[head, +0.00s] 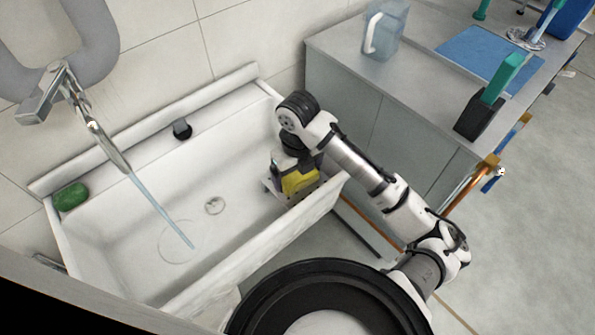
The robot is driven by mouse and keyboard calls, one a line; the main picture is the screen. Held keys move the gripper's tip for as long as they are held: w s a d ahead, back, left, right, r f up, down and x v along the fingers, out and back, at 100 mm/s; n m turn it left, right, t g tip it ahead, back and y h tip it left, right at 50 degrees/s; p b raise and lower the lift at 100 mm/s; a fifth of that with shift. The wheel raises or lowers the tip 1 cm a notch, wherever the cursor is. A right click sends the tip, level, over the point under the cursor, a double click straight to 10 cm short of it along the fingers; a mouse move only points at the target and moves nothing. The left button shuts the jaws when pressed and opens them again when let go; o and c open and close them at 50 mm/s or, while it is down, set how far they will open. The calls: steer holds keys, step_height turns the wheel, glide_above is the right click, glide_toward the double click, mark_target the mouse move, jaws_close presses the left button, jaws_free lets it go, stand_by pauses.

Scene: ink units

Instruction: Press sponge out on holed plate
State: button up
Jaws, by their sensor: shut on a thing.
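My gripper (285,172) is at the right end of the white sink, pointing down. It is shut on a yellow sponge (299,180), and my wrist hides the sponge's top. The holed plate (271,187) is a pale grey piece at the sink's right end, directly under the sponge. The sponge appears to be on or just above it; the exact contact and how far it is squeezed cannot be told. Most of the plate is hidden by the sponge and gripper.
A green soap (70,196) lies on the left rim. A counter (335,50) at right holds a clear jug (385,30), a blue mat (485,55) and a green-handled black tool (482,118).

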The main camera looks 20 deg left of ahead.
steer(key=shift+r+p, duration=2.2)
steer(key=shift+r, duration=1.25)
